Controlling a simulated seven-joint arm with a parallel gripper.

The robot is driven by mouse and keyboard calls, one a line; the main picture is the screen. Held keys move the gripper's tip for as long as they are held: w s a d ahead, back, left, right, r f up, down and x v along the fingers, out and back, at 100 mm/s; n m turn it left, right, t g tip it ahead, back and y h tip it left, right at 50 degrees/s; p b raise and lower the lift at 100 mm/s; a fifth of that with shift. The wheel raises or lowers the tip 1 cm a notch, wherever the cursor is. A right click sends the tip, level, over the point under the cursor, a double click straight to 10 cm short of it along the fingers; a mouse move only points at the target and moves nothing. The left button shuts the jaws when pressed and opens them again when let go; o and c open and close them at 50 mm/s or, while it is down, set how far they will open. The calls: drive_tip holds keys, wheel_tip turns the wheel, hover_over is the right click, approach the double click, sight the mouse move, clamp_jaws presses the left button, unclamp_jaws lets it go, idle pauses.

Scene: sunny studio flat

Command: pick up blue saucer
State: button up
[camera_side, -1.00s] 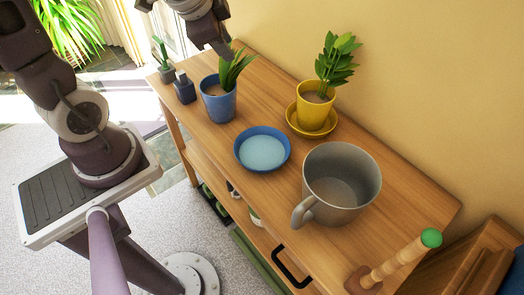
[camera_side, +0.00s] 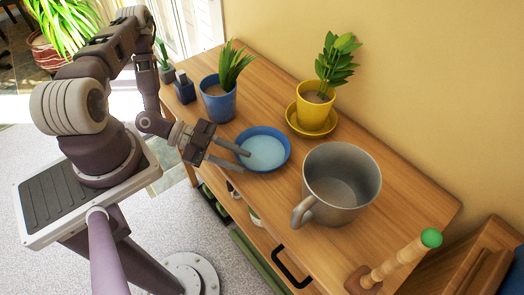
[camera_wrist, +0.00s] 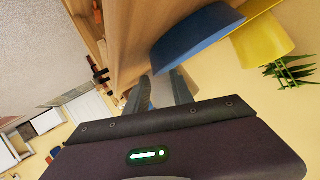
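The blue saucer (camera_side: 284,143) is a round, shallow dish with a pale blue inside, standing on the wooden table top near its front edge. My gripper (camera_side: 244,162) is at its left front side with two fingers spread apart and nothing held. One fingertip overlaps the saucer's left rim in the side view; the other is lower, by the table's front edge. I cannot tell whether either touches. In the wrist view the saucer (camera_wrist: 195,38) lies just beyond the fingertips of my gripper (camera_wrist: 163,82).
A blue pot (camera_side: 218,104) with a plant stands behind left, beside a small dark blue bottle (camera_side: 185,92). A yellow pot (camera_side: 314,108) on a yellow saucer (camera_side: 292,121) is behind right. A large grey mug (camera_side: 350,200) stands close on the right. Below is a shelf (camera_side: 232,204).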

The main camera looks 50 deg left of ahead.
sight(251, 167)
drive_tip(key=x, duration=0.4)
drive_tip(key=shift+s+d, duration=0.1)
drive_tip(key=shift+s, duration=0.05)
clamp_jaws()
idle(1.1)
